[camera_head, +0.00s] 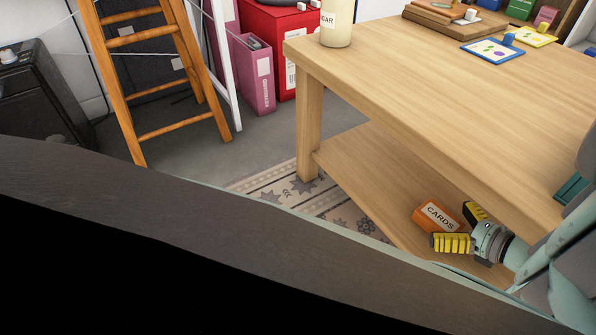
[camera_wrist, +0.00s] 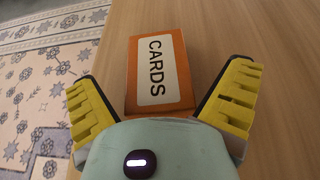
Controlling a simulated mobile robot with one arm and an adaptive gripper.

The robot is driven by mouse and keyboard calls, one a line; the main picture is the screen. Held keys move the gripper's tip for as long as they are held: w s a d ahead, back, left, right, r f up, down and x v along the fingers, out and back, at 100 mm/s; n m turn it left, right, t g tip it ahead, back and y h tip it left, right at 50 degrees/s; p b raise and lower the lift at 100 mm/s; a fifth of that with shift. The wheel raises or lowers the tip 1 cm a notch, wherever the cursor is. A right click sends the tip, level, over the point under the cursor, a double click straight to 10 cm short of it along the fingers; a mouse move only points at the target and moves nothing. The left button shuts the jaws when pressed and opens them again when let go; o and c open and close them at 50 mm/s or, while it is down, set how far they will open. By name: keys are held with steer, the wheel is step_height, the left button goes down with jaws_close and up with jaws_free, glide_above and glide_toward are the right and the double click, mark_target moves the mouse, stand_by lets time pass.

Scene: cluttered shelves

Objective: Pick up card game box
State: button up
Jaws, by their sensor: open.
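The card game box is orange with a white "CARDS" label. It lies on the table's lower shelf in the head view (camera_head: 438,217). In the wrist view the box (camera_wrist: 158,72) lies just ahead of my gripper, roughly centred between its two yellow-padded fingers. My gripper (camera_head: 455,228) is open at the lower right of the head view, close to the box; in the wrist view its fingers (camera_wrist: 160,80) are spread wide on either side. I cannot tell whether a finger touches the box.
The wooden tabletop (camera_head: 440,75) overhangs the lower shelf (camera_head: 365,175). A table leg (camera_head: 309,125) stands to the left. A patterned rug (camera_wrist: 40,90) lies beyond the shelf edge. The shelf around the box looks clear. A jar (camera_head: 336,25) stands on the tabletop corner.

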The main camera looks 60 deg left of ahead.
steer(key=shift+a, duration=0.2)
steer(key=shift+s+d+f, duration=0.15)
steer(key=shift+s+d, duration=0.05)
steer(key=shift+d, duration=0.9)
steer(key=shift+c, duration=1)
steer(key=shift+d, duration=0.1)
steer(key=shift+c, duration=0.7)
steer(key=shift+w+a, duration=0.1)
steer(key=shift+a, duration=0.55)
steer(key=c, duration=0.5)
steer(key=shift+c, duration=0.6)
steer(key=shift+d, duration=0.3)
steer(key=c, duration=0.3)
steer(key=shift+a, duration=0.1)
steer(key=shift+c, duration=0.2)
